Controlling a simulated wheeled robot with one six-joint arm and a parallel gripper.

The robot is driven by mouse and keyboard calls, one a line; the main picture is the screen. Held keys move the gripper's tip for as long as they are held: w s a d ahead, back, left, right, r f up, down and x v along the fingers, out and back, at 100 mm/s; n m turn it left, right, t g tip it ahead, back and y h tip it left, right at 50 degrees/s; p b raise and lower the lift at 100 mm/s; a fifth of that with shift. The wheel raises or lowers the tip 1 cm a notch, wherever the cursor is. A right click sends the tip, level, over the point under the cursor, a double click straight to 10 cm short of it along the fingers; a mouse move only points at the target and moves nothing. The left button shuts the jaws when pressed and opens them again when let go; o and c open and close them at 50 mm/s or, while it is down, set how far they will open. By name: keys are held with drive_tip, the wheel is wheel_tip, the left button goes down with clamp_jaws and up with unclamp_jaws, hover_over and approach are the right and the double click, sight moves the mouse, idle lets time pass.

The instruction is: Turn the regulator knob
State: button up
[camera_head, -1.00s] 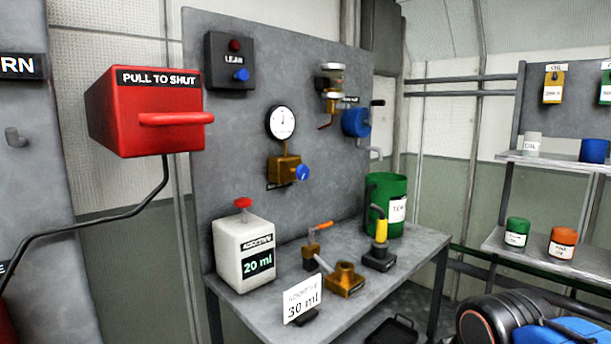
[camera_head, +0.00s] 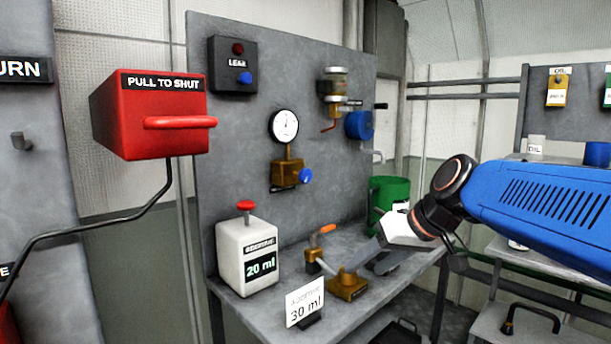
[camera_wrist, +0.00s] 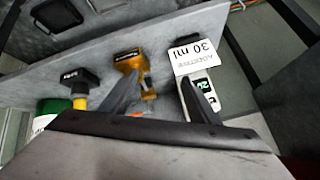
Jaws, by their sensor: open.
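The regulator is a brass block (camera_head: 287,172) on the grey upright panel, with a round white gauge (camera_head: 284,126) above it. Its blue knob (camera_head: 305,176) sticks out at the block's right side. My gripper (camera_head: 358,263) is open, low over the bench, to the right of and below the knob and apart from it. In the wrist view my gripper's two dark fingers (camera_wrist: 160,84) are spread with nothing held between them. The knob does not show in the wrist view.
Under my gripper stands a brass fitting (camera_head: 348,287). An orange-handled valve (camera_head: 313,256), a white additive container (camera_head: 246,262) and a 30 ml card (camera_head: 304,302) stand on the bench. A blue-handled box (camera_head: 233,70) and a blue drum (camera_head: 359,125) are on the panel.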

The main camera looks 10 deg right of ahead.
drive_tip(key=w+r+n+t+y, duration=0.1)
drive_tip(key=w+r+t+y, duration=0.15)
drive_tip(key=w+r, duration=0.85)
drive_tip(key=n+t+y, duration=0.1)
drive_tip(key=y, duration=0.1)
approach(308, 174)
drive_tip(key=x, duration=1)
drive_tip(key=shift+w+a+f, duration=0.2)
drive_tip(key=shift+w+a, duration=0.05)
drive_tip(key=c, duration=1)
